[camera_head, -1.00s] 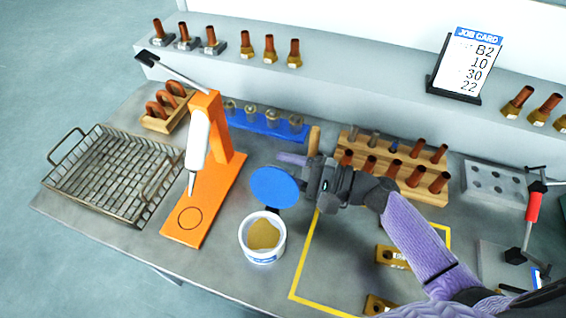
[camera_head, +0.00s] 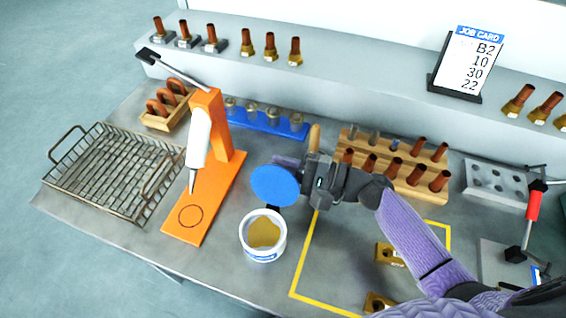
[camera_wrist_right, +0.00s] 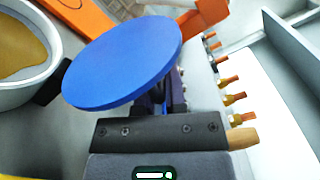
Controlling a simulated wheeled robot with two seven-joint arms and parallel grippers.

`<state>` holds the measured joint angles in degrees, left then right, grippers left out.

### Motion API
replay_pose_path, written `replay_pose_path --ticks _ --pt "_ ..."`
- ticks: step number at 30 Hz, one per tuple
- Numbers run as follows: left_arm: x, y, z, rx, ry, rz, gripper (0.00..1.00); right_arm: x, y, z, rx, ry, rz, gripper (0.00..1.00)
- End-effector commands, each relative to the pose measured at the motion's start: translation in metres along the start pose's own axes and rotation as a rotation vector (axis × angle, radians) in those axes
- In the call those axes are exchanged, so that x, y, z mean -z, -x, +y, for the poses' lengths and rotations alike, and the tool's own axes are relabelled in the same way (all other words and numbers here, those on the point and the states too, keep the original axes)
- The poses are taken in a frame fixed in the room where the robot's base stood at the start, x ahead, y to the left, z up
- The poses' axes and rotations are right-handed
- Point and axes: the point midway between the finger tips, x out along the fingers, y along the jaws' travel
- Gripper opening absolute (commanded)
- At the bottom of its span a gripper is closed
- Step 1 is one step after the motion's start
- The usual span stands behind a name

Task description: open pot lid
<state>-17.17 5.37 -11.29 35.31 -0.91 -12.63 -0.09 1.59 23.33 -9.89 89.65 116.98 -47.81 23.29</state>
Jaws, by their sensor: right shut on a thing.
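A white pot (camera_head: 263,252) with tan contents stands on the bench, its mouth uncovered. Its round blue lid (camera_head: 275,186) is up behind the pot's far edge, tilted, with a dark hinge piece between them. My right gripper (camera_head: 290,176) is at the right and back side of the lid, shut on it. In the right wrist view, the lid (camera_wrist_right: 125,62) covers most of the fingers, so the contact is hidden. The pot (camera_wrist_right: 25,55) shows there at the left edge. My left gripper is not in view.
An orange stand (camera_head: 205,195) with a white nozzle is left of the pot, with a wire basket (camera_head: 92,205) farther left. A blue rack (camera_head: 262,124) and a wooden rack (camera_head: 405,185) with copper pieces stand behind. Yellow tape marks the bench at right.

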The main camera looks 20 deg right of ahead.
Motion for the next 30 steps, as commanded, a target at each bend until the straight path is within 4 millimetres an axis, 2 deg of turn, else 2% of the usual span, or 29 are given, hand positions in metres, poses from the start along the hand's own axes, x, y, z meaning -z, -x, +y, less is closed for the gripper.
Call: replay_pose_path --ticks 10,30 --pt "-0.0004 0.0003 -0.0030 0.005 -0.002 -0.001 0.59 0.0000 0.0000 -0.0015 0.003 0.001 0.000 0.00" --pt "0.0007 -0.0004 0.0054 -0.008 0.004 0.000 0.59 -0.0012 -0.0001 -0.0021 0.004 0.014 -0.001 0.00"
